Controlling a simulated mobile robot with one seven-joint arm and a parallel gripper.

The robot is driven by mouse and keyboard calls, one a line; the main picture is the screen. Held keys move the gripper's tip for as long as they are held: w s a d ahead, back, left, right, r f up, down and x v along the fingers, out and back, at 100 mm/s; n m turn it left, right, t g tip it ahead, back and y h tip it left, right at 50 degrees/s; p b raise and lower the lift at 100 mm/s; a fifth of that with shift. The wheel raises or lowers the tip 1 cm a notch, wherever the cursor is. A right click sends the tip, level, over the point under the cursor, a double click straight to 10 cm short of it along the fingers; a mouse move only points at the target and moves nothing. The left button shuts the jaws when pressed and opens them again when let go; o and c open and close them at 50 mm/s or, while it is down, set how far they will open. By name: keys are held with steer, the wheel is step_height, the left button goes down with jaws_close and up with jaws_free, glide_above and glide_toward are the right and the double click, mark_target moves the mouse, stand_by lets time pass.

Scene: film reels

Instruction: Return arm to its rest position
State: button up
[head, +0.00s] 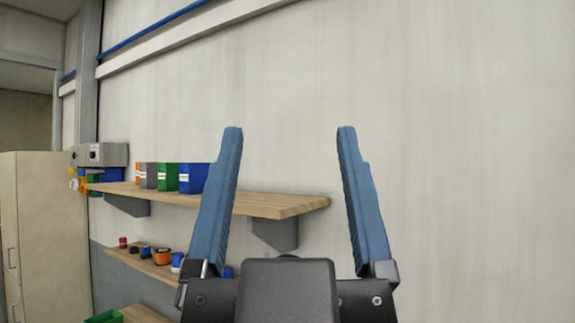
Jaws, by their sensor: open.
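My gripper (290,135) is in the lower middle of the head view. Its two blue fingers point up and stand wide apart. Nothing is between them except the view of the wall and part of the shelf behind. The dark gripper body sits at the bottom edge of the picture. The rest of my arm is not clearly seen.
A wooden wall shelf (285,207) holds orange, grey, green and blue bins (168,177). A lower shelf (135,260) carries small spools or reels (162,257). A tall beige cabinet (50,235) stands at left. The pale wall (470,130) at right is bare.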

step_height(320, 180, down, 9)
steer(key=b, duration=0.8)
steer(key=shift+b, duration=0.35)
steer(key=shift+a, duration=0.1)
